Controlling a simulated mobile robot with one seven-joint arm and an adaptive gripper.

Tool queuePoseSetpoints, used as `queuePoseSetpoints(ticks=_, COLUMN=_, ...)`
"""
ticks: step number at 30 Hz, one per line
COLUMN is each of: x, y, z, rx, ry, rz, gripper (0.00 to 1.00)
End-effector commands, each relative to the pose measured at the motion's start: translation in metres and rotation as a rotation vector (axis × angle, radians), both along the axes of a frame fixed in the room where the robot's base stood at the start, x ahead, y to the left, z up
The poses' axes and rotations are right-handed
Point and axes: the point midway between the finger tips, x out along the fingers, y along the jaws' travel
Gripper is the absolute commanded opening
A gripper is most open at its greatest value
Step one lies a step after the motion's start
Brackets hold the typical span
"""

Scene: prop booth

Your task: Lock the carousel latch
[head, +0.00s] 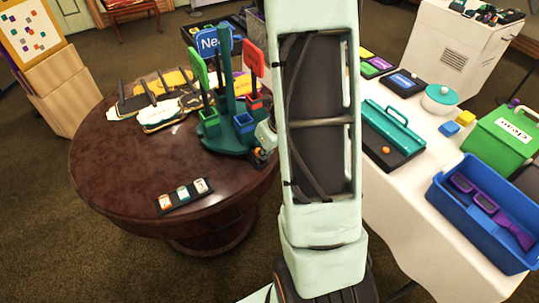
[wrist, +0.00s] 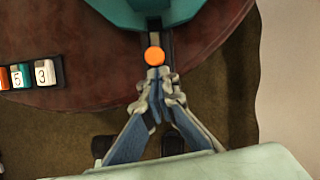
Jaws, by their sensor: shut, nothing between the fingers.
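The teal carousel (head: 228,135) stands on the round brown table. It carries a tall post and green, blue and red paddles with small coloured cups. In the wrist view, part of its teal base (wrist: 140,12) shows at the top. A dark track (wrist: 155,36) runs out from the base toward my gripper, with an orange round knob (wrist: 154,55) at its near end. My gripper (wrist: 159,73) is shut and empty, its fingertips just below the knob in the wrist view. I cannot tell whether they touch it. My arm partly hides this area in the head view.
Numbered tiles (head: 183,194) sit in a black holder near the table's front edge. Several masks or props (head: 160,100) lie behind, left of the carousel. To the right, a white table (head: 400,180) holds a teal tray (head: 393,128), a blue bin (head: 480,232) and a green box (head: 500,140).

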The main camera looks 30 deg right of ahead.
Motion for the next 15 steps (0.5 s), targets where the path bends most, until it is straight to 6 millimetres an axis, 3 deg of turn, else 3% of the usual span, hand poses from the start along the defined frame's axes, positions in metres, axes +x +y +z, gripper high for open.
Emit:
queuePoseSetpoints(ticks=9, x=0.001, y=0.000, z=0.000, rx=0.000, ry=0.000, rz=0.000, gripper=0.00)
queuePoseSetpoints(ticks=15, x=0.017, y=0.001, z=0.002, rx=0.000, ry=0.001, rz=0.001, gripper=0.00)
